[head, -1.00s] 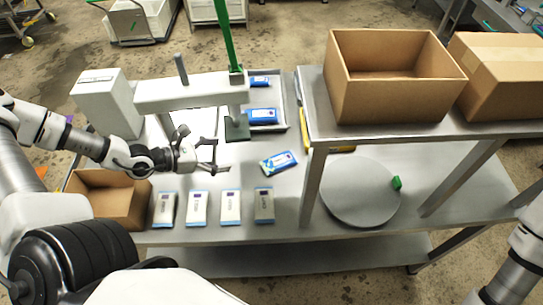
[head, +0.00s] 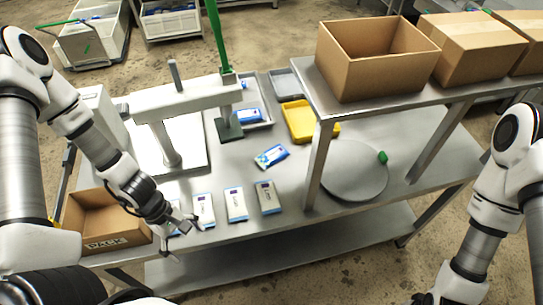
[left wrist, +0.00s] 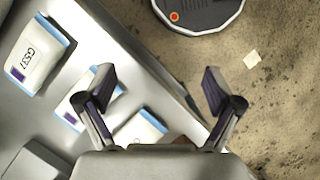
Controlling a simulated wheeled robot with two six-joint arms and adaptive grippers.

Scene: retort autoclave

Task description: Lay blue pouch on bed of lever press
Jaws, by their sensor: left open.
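A blue-and-white pouch (head: 271,156) lies at a slant on the table, right of the lever press. Another blue pouch (head: 247,117) lies in the grey tray behind the press. The lever press (head: 185,98) has a white beam, a green lever (head: 218,35) and a green foot (head: 229,130). A white plate (head: 190,160) lies under the beam. My left gripper (head: 185,222) is open and empty at the table's front edge, by the leftmost white pouch, which it partly hides. Its spread fingers show in the left wrist view (left wrist: 158,88). My right gripper is out of view.
A yellow tray (head: 300,122), a round grey disc (head: 350,170) and a raised shelf with cartons (head: 375,60) are right.

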